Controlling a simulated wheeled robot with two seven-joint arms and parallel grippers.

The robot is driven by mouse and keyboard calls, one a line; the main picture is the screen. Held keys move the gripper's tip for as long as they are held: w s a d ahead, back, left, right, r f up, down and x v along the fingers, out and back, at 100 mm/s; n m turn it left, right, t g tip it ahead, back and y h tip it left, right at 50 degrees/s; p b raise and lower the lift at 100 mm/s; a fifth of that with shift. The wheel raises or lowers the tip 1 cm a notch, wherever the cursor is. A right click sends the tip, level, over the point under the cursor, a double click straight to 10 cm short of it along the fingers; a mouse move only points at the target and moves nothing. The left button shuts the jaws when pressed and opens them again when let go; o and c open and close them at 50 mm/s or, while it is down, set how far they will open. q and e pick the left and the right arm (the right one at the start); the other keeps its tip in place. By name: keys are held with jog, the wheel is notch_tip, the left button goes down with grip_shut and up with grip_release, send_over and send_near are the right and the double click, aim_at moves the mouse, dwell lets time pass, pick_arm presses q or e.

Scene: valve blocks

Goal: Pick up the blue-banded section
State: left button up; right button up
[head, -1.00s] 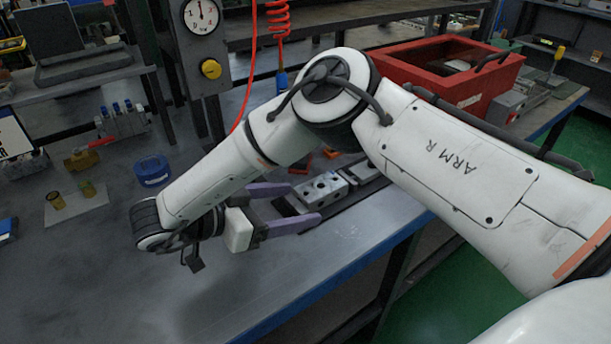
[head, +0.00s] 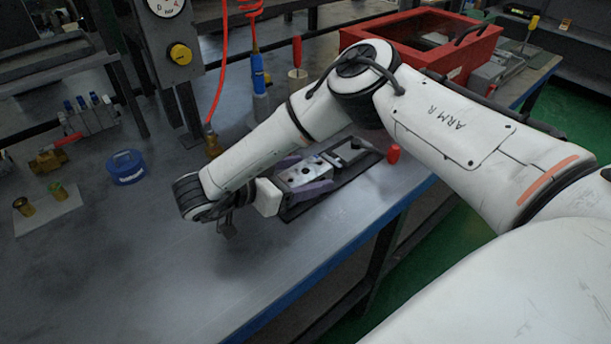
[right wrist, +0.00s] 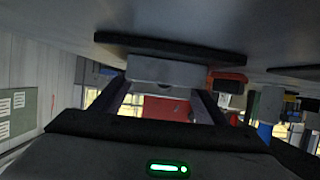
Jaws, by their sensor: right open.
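A silver-grey section with dark holes (head: 301,173) sits on a dark rail on the bench, and another grey section (head: 352,151) sits behind it on the right. I cannot make out a blue band on either. My right gripper (head: 316,172) is open, its purple fingers on either side of the nearer section. In the right wrist view a grey block (right wrist: 165,71) lies ahead between the open fingers (right wrist: 165,88), against a dark plate. I cannot tell whether the fingers touch it. My left gripper is out of view.
A red bin (head: 425,45) is at the back right. A red-topped part (head: 393,154) is near the rail. The front bench is clear.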

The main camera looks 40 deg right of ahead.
jog(key=shift+d, duration=0.1)
jog(key=shift+w, duration=0.1)
jog(key=c, duration=1.6)
